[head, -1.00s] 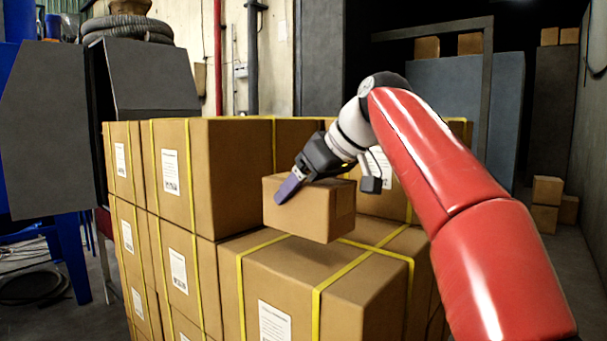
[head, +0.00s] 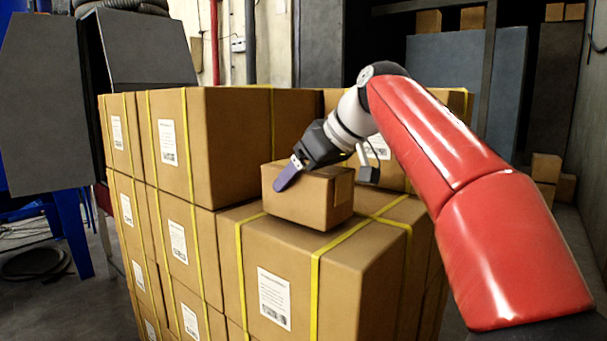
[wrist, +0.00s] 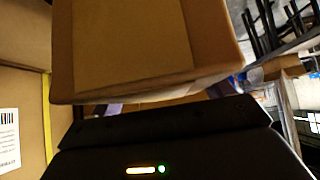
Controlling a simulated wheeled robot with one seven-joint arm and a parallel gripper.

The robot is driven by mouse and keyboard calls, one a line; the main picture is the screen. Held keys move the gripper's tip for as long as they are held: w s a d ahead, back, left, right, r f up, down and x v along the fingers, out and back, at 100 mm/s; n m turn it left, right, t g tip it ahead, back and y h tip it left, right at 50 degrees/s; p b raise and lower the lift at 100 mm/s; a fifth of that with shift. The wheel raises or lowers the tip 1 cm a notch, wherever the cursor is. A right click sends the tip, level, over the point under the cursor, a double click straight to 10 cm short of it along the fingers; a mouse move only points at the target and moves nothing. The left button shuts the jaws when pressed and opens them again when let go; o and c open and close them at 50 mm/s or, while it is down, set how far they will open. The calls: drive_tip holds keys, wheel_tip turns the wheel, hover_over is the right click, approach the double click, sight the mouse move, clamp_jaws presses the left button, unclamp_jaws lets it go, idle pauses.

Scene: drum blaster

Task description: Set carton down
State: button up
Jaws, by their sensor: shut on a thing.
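A small brown carton (head: 312,203) is in my gripper (head: 291,176) in the head view. One purple-grey finger lies against the carton's near left side; the other finger is hidden behind the carton. The carton is close over the top of a large strapped box (head: 300,262), and I cannot tell whether it touches. It looks roughly level. In the wrist view the carton (wrist: 125,45) fills the upper middle, and bits of purple finger show under its edge.
Taller stacked boxes (head: 238,150) with yellow straps stand left of and behind the carton. A dark metal cabinet (head: 150,58) is at the back left. More small cartons (head: 546,167) lie on the floor at the far right. Bare box top shows around the carton.

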drive_tip(key=shift+f+b, duration=0.45)
drive_tip(key=shift+f, duration=0.05)
drive_tip(key=o, duration=1.4)
drive_tip(key=shift+o, duration=1.1)
